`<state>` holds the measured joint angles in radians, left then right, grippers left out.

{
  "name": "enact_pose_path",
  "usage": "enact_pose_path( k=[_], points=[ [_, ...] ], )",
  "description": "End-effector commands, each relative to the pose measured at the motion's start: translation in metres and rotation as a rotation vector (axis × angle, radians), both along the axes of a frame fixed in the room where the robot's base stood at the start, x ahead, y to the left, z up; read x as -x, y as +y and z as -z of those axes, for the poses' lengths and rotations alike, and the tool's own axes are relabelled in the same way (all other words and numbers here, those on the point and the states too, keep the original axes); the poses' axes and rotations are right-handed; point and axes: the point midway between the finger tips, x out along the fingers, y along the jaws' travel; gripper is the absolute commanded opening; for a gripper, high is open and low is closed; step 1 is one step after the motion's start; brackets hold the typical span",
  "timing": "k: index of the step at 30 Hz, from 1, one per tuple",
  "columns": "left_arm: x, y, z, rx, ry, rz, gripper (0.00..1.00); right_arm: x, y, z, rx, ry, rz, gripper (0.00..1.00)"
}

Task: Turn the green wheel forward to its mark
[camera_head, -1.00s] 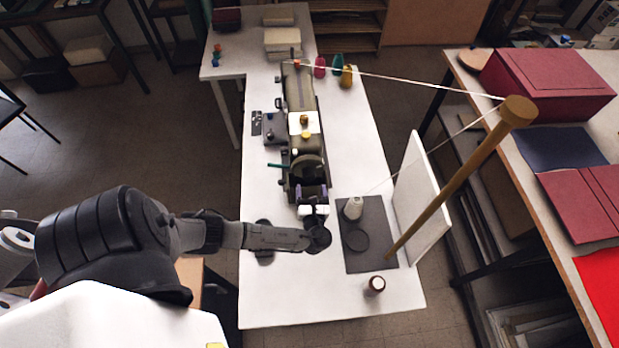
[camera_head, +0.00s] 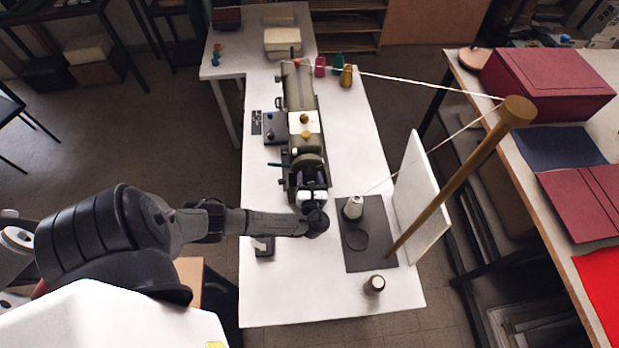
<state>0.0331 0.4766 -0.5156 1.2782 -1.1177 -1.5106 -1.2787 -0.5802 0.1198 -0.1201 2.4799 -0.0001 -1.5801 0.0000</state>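A sewing machine (camera_head: 300,98) with an olive body stands lengthwise on the white table. The wheel (camera_head: 307,161), an olive-green disc, is at its near end. My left arm comes in from the left, and my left gripper (camera_head: 311,184) is at the near side of the wheel, pointing away from me. The fingertips are small and dark against the machine, so I cannot tell whether they touch the wheel or how far apart they are. The wheel's mark cannot be made out. My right gripper is not in view.
A dark mat (camera_head: 378,249) with a thread cone (camera_head: 353,207) lies right of my gripper. A wooden post (camera_head: 450,185) and white panel (camera_head: 420,200) stand beside it. A brown spool (camera_head: 374,285) is in front. Thread runs overhead from post to machine.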

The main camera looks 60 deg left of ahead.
Motion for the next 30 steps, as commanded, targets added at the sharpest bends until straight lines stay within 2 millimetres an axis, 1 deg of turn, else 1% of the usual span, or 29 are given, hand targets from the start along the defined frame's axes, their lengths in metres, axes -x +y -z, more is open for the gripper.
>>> enact_pose_path(
  k=[1, 9, 10, 16, 20, 23, 30],
  points=[
    [0.0001, -0.0002, 0.0001, 0.0, 0.0, 0.0, 0.52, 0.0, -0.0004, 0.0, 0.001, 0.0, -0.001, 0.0],
    [0.0002, -0.0004, 0.0002, 0.0, 0.0, 0.0, 0.26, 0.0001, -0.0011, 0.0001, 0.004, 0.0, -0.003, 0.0],
    [0.0002, -0.0004, 0.0002, 0.0, 0.0, 0.0, 0.25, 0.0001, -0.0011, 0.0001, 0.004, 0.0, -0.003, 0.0],
    [0.0003, -0.0003, 0.0003, 0.007, -0.018, 0.0, 0.25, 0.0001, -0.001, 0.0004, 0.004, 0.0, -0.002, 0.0],
    [0.0003, -0.0004, 0.0006, 0.028, -0.067, 0.0, 0.25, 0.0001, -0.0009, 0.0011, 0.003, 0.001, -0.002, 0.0],
    [0.0003, -0.0008, 0.001, 0.053, -0.126, 0.0, 0.25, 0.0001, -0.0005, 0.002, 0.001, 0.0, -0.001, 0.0],
    [0.0002, -0.0003, 0.0015, 0.135, -0.327, -0.001, 0.25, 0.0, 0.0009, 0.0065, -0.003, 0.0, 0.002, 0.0]
  ],
)
